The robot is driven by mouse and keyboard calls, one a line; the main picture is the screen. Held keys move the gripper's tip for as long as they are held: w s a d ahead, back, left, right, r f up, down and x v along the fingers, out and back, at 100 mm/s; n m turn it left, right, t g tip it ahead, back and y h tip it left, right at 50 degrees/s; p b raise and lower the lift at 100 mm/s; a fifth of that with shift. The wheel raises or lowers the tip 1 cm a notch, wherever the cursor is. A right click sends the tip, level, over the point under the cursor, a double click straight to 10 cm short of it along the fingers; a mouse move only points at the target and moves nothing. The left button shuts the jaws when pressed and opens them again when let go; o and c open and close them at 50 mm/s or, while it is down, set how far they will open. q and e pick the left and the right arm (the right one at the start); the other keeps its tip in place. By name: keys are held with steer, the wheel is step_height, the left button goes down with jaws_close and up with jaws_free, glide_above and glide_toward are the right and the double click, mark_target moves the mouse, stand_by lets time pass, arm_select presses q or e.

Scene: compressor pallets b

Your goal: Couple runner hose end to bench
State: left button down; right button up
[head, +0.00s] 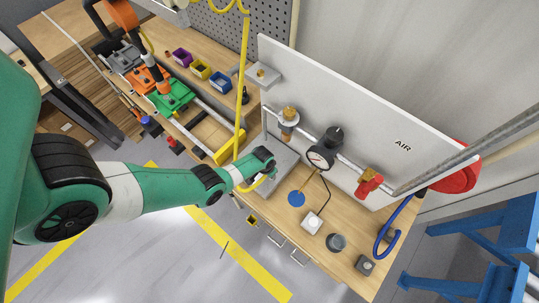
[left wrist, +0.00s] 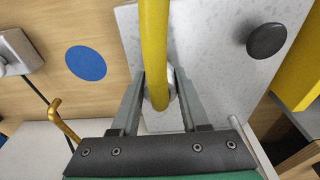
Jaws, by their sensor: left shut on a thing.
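The yellow hose (head: 242,90) hangs from the top of the head view down to the bench edge. The yellow hose (left wrist: 154,40) runs up between the fingers. The hose tip is hidden. A brass fitting (head: 290,114) stands on the pipe along the AIR panel, apart from my gripper. My right gripper is out of view.
A black gauge (head: 321,157) and a red valve (head: 369,182) stick out from the AIR panel (head: 350,115). A blue disc (head: 296,198), a white box (head: 312,222) and a blue hose (head: 385,240) lie on the wooden bench. The grey plate (left wrist: 225,80) carries a dark knob (left wrist: 266,40).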

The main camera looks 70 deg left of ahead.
arm_select(q)
steer(key=shift+r+p, duration=0.65)
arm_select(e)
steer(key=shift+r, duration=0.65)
